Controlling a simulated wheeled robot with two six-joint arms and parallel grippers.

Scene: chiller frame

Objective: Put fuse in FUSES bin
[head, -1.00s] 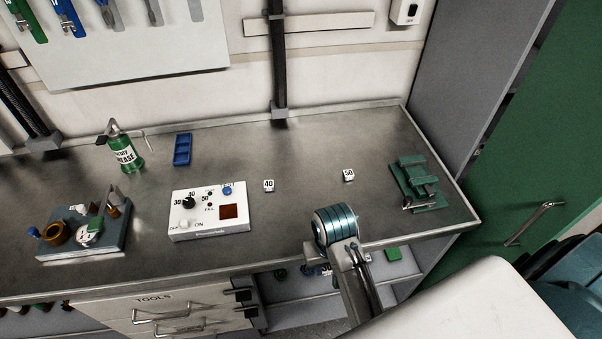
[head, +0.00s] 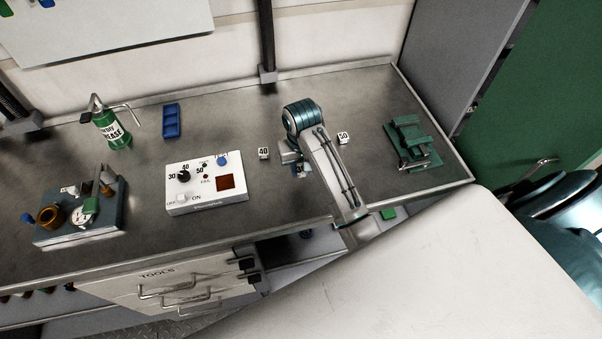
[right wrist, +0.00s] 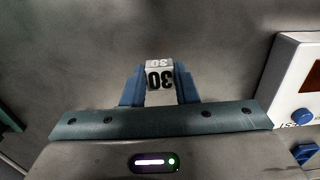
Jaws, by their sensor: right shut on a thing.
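My right gripper (head: 301,170) is low over the workbench, between two white blocks marked 40 (head: 264,152) and 50 (head: 343,138). In the right wrist view its blue fingers (right wrist: 160,88) are shut on a white block marked 30 (right wrist: 159,78), apparently a fuse. In the head view the arm mostly hides this block. I cannot tell whether it touches the bench. No bin with a readable FUSES label shows. My left gripper is not in view.
A white tester box (head: 206,184) with a dial stands left of the gripper. A green vise-like fixture (head: 412,145) is at right. Drawers (head: 175,290) are below the bench front.

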